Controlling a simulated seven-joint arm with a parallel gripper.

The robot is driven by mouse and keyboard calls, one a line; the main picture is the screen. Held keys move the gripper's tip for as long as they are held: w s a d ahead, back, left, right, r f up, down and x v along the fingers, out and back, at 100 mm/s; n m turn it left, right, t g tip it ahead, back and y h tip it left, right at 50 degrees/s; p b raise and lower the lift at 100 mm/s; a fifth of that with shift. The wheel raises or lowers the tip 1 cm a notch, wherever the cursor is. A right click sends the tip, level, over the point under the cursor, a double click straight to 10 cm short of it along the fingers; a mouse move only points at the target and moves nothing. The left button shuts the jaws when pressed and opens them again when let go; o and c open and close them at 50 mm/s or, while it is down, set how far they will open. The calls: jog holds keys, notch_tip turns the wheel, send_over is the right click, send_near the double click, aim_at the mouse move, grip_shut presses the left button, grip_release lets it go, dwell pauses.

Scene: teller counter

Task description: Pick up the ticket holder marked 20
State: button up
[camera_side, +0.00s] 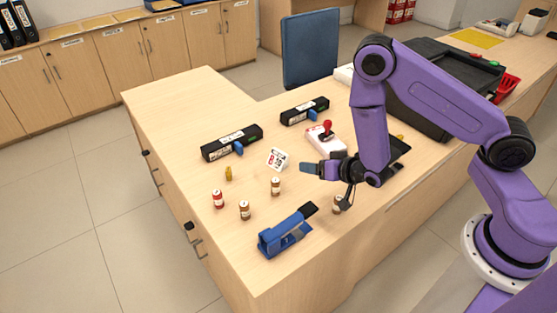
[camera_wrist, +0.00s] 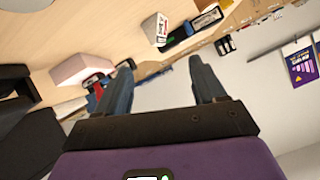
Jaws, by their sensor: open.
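A small white ticket holder (camera_side: 278,158) with red and black print stands on the wooden counter in the side view. Its number is too small to read surely. It also shows in the wrist view (camera_wrist: 157,29), beyond the fingertips and near the top middle. My gripper (camera_side: 306,168) is just right of the holder in the side view, its fingers pointing left toward it. In the wrist view my gripper (camera_wrist: 160,61) has its two fingers well apart, with nothing between them.
A white box with a red-knobbed stick (camera_side: 327,140) stands close behind my gripper. Two black bars with blue tabs (camera_side: 232,142) (camera_side: 304,111) lie farther back. Small capped rolls (camera_side: 244,210) and a blue device (camera_side: 285,235) stand toward the front. The counter's left end (camera_side: 180,105) is clear.

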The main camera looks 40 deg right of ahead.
send_near(286, 158)
jog(key=x, duration=0.6)
jog(key=shift+a+f, duration=0.15)
jog(key=shift+r+x, duration=0.2)
jog(key=shift+x, duration=2.45)
jog(key=shift+w, duration=0.15)
jog(key=c, duration=1.2)
